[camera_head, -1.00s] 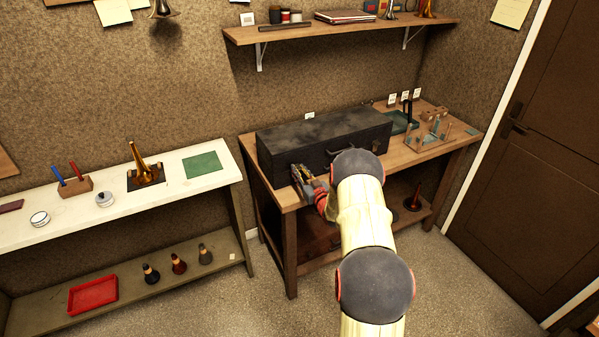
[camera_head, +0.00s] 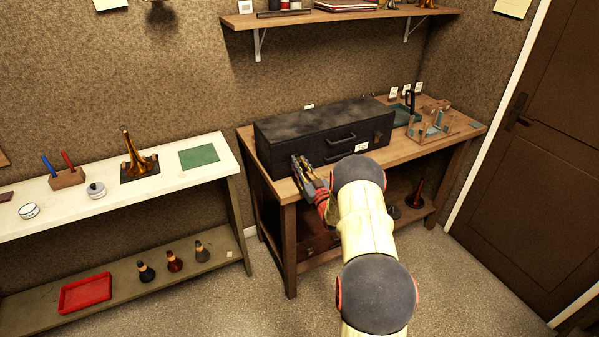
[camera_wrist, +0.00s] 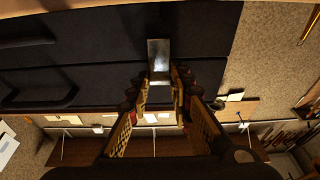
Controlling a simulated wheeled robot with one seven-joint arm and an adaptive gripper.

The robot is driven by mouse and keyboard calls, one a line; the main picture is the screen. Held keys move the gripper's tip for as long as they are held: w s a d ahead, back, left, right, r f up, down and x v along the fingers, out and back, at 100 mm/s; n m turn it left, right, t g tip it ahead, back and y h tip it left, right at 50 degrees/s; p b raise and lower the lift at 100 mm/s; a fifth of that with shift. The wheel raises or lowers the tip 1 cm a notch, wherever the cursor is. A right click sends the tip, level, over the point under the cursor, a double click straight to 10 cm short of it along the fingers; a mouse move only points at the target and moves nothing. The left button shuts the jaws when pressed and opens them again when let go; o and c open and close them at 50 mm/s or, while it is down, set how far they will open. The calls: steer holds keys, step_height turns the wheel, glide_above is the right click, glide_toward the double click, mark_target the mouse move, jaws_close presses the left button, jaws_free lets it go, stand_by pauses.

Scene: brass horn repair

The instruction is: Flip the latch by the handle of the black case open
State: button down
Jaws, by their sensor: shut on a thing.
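The black case (camera_head: 285,132) lies closed on the wooden workbench, its dark handle (camera_head: 340,139) on the front face. My gripper (camera_head: 300,160) is at the left part of that front face, left of the handle. In the wrist view, the case front (camera_wrist: 100,50) fills the top and the handle (camera_wrist: 45,97) shows at the left. A shiny metal latch (camera_wrist: 158,52) sits at the tips of my gripper (camera_wrist: 159,82), which is shut on it. The fingers hide the latch in the head view.
A wooden rack (camera_head: 430,128) and a green tray (camera_head: 402,114) stand right of the case. A wall shelf (camera_head: 330,18) hangs above.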

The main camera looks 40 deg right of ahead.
steer(key=shift+s+a+f+t+b, duration=0.2)
steer(key=shift+f+t+b, duration=0.5)
steer(key=shift+b, duration=1.5)
steer(key=shift+s+d+f+t+b, duration=0.1)
steer(key=shift+s+f+t+b, duration=0.2)
steer(key=shift+t+b, duration=1.3)
steer(key=b, duration=0.3)
steer(key=shift+h+b, duration=0.3)
steer(key=shift+b, duration=0.05)
steer(key=shift+s+h+b, duration=0.1)
steer(key=shift+h+b, duration=0.2)
steer(key=shift+b, duration=0.15)
steer(key=c, duration=1.6)
jaws_free()
steer(key=shift+r, duration=0.1)
steer(key=v, duration=1.2)
steer(key=shift+c, duration=0.3)
